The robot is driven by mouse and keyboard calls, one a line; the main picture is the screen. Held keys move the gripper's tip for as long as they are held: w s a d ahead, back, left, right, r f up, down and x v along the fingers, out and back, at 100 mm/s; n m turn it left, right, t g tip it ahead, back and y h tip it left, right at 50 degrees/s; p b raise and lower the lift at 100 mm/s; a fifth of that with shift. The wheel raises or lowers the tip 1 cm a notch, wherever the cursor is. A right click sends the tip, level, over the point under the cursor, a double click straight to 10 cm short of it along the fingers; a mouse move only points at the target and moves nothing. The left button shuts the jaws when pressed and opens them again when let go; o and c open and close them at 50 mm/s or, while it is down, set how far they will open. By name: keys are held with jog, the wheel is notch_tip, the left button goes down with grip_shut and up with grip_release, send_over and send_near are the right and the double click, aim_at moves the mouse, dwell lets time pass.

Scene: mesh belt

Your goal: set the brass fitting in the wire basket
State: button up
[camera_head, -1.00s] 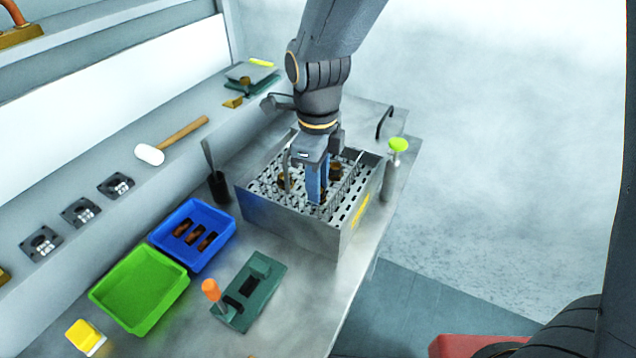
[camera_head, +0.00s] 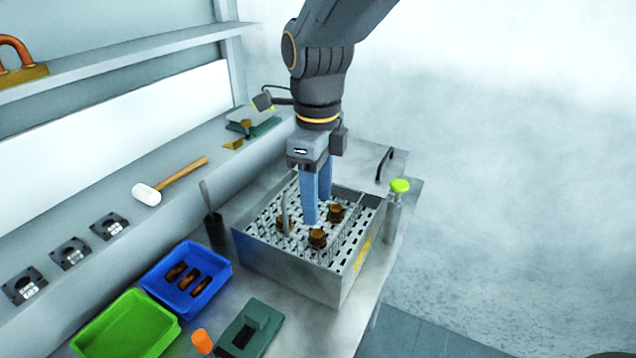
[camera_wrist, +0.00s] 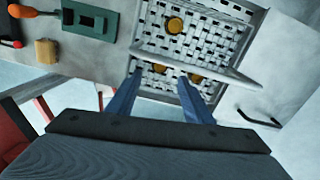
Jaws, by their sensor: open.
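The wire basket (camera_head: 285,268) is a grey box with a slotted floor and thin wire dividers, standing on the metal bench. Three brass fittings stand in it: one near the front (camera_head: 318,239), one at the right (camera_head: 336,212) and one at the left (camera_head: 281,223), partly hidden by a pale rod (camera_head: 285,206). In the wrist view the basket floor (camera_wrist: 215,42) and brass fittings show beyond the open fingers (camera_wrist: 160,77).
A blue tray (camera_head: 221,292) with copper-brown parts and a green tray (camera_head: 112,352) stand left of the basket. A green fixture (camera_head: 236,335) with an orange knob is in front. A green-capped bottle (camera_head: 394,215) stands close right. A black cup (camera_head: 214,230) is left.

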jog(key=shift+r+b, duration=0.4)
jog(key=shift+r, duration=1.75)
jog(key=s+d+f+n+t, duration=0.1)
jog(key=d+f+n, duration=0.5)
jog(key=d+n, duration=0.4)
jog(key=s+d+f+n, duration=0.1)
jog(key=d+f+n, duration=0.6)
jog(key=d+n, duration=0.4)
jog(key=d, duration=0.3)
jog(key=shift+s+t, duration=0.25)
jog(key=shift+t, duration=0.15)
jog(key=shift+f, duration=0.1)
notch_tip(320, 180, down, 3)
jog(key=b, duration=0.2)
jog(key=shift+b, duration=0.35)
